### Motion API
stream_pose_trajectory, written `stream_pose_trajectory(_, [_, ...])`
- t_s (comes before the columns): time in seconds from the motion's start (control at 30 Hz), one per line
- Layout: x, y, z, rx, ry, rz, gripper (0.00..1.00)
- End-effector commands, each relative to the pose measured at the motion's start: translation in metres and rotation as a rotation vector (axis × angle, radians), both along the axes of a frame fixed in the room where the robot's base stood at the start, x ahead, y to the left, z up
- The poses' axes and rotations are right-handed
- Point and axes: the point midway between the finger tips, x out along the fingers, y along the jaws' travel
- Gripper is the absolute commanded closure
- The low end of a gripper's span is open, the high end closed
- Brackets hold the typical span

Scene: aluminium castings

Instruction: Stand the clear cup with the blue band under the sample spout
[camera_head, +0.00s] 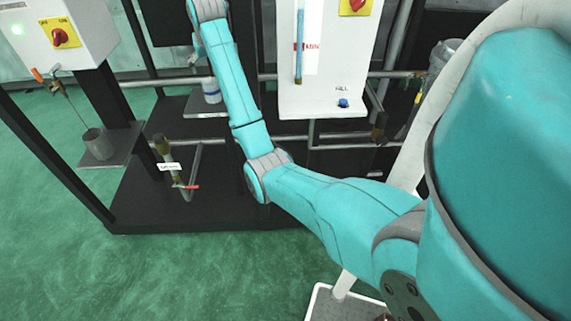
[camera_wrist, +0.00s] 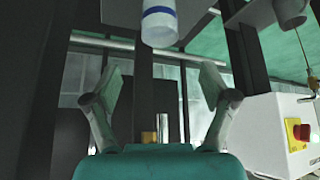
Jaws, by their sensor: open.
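The clear, whitish cup with the blue band (camera_head: 211,92) stands upright on a grey shelf (camera_head: 196,109) behind my forearm. In the wrist view, which is upside down, the cup (camera_wrist: 159,30) hangs from the top edge, partly cut off. In the head view my gripper is not clearly visible. A brass-ended pipe (camera_head: 161,145) with a small white tag stands at the lower left; the tag is unreadable, so I cannot tell if this is the sample spout.
A white control box (camera_head: 78,38) with a red knob is at the left. Below it a grey mug (camera_head: 98,142) stands on its own shelf. A red-handled valve (camera_head: 187,187) is near the tagged pipe. Horizontal rails cross behind.

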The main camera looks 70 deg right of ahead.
Motion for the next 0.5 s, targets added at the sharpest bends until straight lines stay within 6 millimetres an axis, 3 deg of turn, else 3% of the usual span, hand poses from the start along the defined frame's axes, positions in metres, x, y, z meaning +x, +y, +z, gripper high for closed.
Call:
stream_pose_trajectory(0.17, [0.004,0.01,-0.022,-0.007,-0.006,0.015,0.16])
stream_pose_trajectory(0.27, [0.011,0.027,-0.057,-0.019,-0.019,0.043,0.16])
stream_pose_trajectory(0.5, [0.016,0.091,-0.159,-0.069,-0.077,0.129,0.16])
